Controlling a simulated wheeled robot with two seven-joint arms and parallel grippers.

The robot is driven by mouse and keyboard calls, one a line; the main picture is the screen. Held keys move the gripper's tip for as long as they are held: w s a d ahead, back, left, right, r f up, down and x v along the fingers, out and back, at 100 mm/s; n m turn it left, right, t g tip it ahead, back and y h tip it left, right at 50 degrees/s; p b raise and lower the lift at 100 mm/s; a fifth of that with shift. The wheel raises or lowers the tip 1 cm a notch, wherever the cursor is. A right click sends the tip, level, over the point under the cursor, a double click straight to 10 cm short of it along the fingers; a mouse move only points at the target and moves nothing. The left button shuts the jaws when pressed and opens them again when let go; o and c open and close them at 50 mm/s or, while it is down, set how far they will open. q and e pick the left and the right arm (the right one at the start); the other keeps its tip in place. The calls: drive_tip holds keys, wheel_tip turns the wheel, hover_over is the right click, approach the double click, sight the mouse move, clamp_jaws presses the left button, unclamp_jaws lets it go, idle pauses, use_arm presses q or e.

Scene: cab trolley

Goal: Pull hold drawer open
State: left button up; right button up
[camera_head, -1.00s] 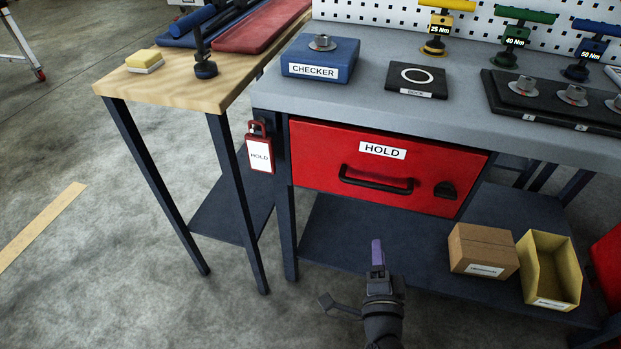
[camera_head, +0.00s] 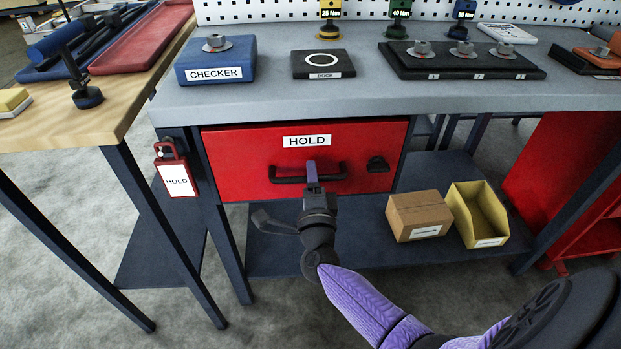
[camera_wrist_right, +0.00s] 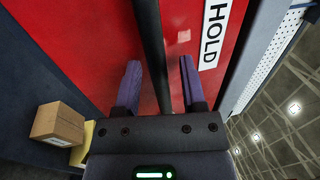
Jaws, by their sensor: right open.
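The red HOLD drawer (camera_head: 235,151) is closed under the grey bench top. Its black bar handle (camera_head: 290,180) runs across the front below the white HOLD label. My right gripper (camera_head: 312,172) is in front of the handle, over its middle in the head view. In the right wrist view the handle (camera_wrist_right: 152,50) runs between the two purple fingers of my right gripper (camera_wrist_right: 158,88). The fingers are apart, one on each side of the bar, and not closed on it. The drawer (camera_wrist_right: 80,40) fills much of that view. My left gripper is not in view.
A red HOLD tag (camera_head: 176,172) hangs on the bench's left leg. A black latch (camera_head: 377,164) is on the drawer's right side. A cardboard box (camera_head: 418,215) and a yellow bin (camera_head: 480,215) stand on the lower shelf. The blue checker (camera_head: 216,62) sits on the bench top.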

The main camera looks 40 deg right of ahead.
clamp_jaws()
idle(0.8)
idle(0.4)
